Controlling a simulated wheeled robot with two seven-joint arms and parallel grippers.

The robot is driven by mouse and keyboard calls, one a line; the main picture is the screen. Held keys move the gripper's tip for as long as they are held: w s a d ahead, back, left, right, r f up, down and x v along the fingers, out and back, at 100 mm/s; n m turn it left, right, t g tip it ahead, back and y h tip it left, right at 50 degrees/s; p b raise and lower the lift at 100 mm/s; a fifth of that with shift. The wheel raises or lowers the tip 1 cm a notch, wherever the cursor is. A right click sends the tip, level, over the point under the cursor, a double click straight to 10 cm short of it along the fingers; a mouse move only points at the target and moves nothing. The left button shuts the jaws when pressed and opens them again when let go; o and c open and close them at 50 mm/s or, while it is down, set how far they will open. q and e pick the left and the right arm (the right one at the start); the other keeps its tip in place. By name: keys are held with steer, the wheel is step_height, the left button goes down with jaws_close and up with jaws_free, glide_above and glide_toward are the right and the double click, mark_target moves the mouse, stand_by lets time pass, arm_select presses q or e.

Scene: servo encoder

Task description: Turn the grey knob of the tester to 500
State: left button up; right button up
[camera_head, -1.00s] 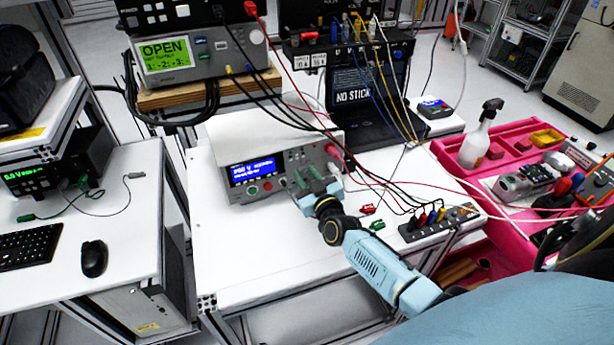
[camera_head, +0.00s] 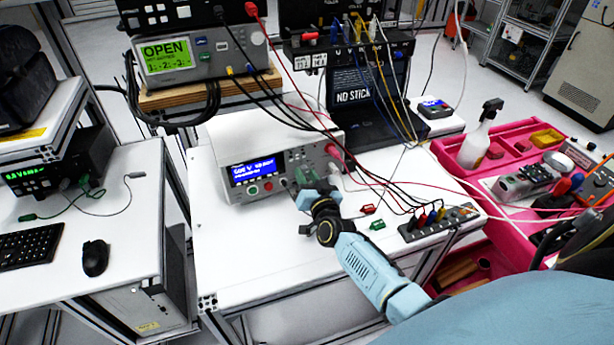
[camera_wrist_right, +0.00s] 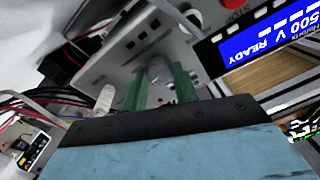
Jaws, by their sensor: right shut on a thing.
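The white tester (camera_head: 265,140) stands on the table in the head view, with a blue display (camera_head: 255,171) lit on its front. In the right wrist view this display (camera_wrist_right: 265,38) reads "500 V READY", seen turned. My right gripper (camera_head: 308,176) is at the right part of the tester's front. In the wrist view its green fingers (camera_wrist_right: 161,84) are closed around the grey knob (camera_wrist_right: 157,72), which shows between them. The fingers and gripper body hide much of the knob, so its pointer cannot be read. My left gripper is out of view.
Red and black cables (camera_head: 352,160) hang beside the tester's right side. A black strip of plugs (camera_head: 430,226) and small red and green clips (camera_head: 377,225) lie to the right. The table front (camera_head: 245,245) is clear.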

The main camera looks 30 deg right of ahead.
stand_by(0.4)
steer(key=o, duration=1)
steer(key=shift+c, duration=0.2)
steer(key=p+v, duration=0.1)
steer(key=v, duration=1.2)
steer(key=shift+s, duration=0.2)
steer(key=shift+a, duration=0.1)
